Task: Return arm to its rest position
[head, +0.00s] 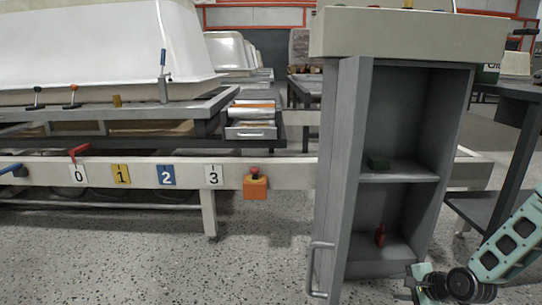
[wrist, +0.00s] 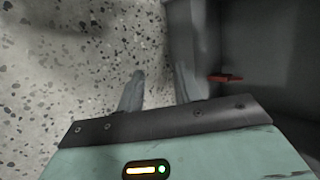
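My arm (head: 512,240) enters the head view from the lower right, pale green with dark openings. My gripper (head: 414,284) is low at its end, in front of the lower right of the grey cabinet (head: 341,170). In the wrist view my gripper (wrist: 158,76) has two grey fingers standing apart. The exact gap between gripper and cabinet is hard to tell.
The cabinet's lower shelf holds a small red object (head: 380,236), also in the wrist view (wrist: 226,78). A dark table (head: 512,130) stands at right. A numbered rail (head: 140,174) and white tub (head: 90,50) are left. Front-left floor is clear.

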